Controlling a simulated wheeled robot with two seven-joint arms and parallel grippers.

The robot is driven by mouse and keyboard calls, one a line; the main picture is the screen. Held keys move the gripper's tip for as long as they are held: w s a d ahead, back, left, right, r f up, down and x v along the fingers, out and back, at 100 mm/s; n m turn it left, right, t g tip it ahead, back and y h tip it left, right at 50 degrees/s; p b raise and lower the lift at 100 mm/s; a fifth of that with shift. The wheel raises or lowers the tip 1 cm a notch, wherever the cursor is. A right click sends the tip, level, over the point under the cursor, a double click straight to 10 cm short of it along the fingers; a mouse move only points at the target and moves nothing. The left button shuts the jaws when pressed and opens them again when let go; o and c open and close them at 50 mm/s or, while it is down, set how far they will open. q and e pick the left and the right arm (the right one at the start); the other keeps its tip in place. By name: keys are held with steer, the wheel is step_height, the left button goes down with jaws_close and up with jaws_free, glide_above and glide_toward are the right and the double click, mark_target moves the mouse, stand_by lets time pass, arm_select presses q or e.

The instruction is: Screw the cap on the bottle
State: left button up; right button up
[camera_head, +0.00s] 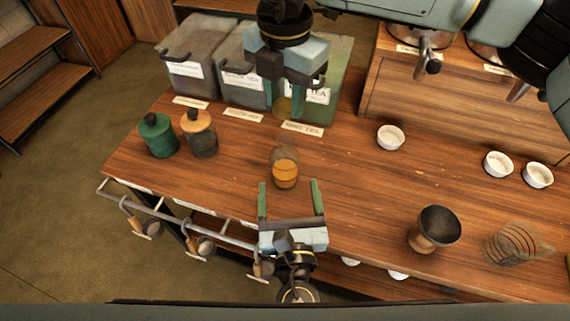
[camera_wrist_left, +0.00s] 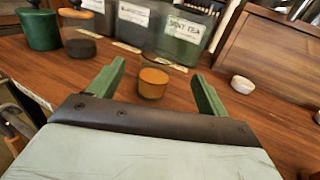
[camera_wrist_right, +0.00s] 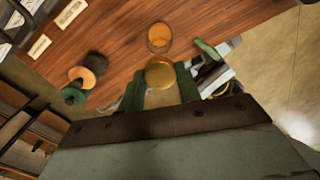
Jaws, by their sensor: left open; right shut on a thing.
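The bottle, a small clear glass jar with orange contents (camera_head: 285,172), stands upright on the wooden counter. It also shows in the left wrist view (camera_wrist_left: 153,84) and right wrist view (camera_wrist_right: 159,38). My left gripper (camera_head: 290,190) is open and empty in front of the bottle, its green fingers wide apart and not touching it. My right gripper (camera_head: 284,104) is behind and above the bottle, pointing down. It is shut on the round golden cap (camera_wrist_right: 160,74), held apart from the bottle.
A green jar (camera_head: 158,136) and a wooden-lidded jar (camera_head: 199,134) stand at the left. Labelled bins (camera_head: 195,70) line the back. White bowls (camera_head: 390,137), a dark cup (camera_head: 438,226) and a wire coil (camera_head: 515,243) are to the right. Scoops hang from a front rail (camera_head: 175,213).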

mark_target(285, 150)
arm_select(q)
steer(key=w, duration=1)
steer(key=shift+w+a, duration=0.35)
steer(key=shift+a, duration=0.05)
steer(key=c, duration=1.5)
steer(key=shift+o, duration=0.2)
arm_select(e)
steer(key=shift+w+f, duration=0.1)
steer(key=shift+f, duration=2.4)
steer(key=shift+f, duration=0.1)
steer(key=shift+f, duration=0.8)
steer(key=shift+f, duration=0.55)
